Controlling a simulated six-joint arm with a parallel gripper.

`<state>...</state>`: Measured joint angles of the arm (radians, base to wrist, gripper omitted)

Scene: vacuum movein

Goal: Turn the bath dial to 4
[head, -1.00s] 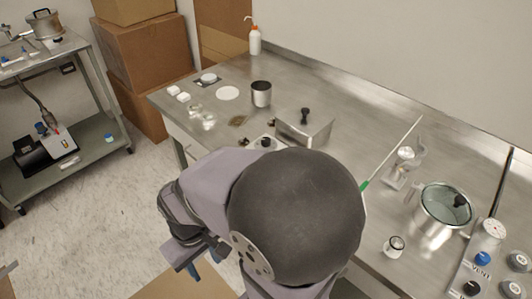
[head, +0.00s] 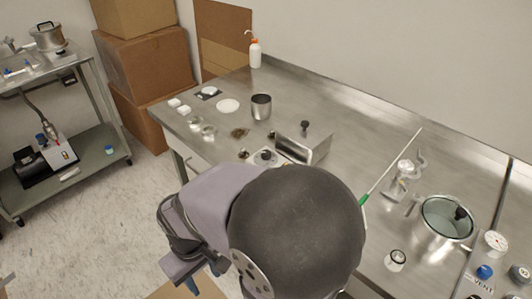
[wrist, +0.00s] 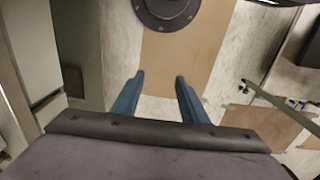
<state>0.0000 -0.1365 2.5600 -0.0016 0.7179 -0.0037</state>
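The steel bath box (head: 312,150), with a black knob on top, stands on the bench just beyond my arm. A black dial (head: 265,156) sits on a pale panel at its near left side. My arm hides part of this panel, and the dial's numbers are too small to read. My gripper (head: 191,284) hangs low, off the bench's front edge, apart from the dial. In the wrist view my gripper (wrist: 157,98) shows two blue fingers spread wide with nothing between them. The bath and dial do not show in the wrist view.
A steel cup (head: 261,107), a white disc (head: 228,105) and small dishes lie on the far left bench. A cart (head: 88,165) and boxes stand left.

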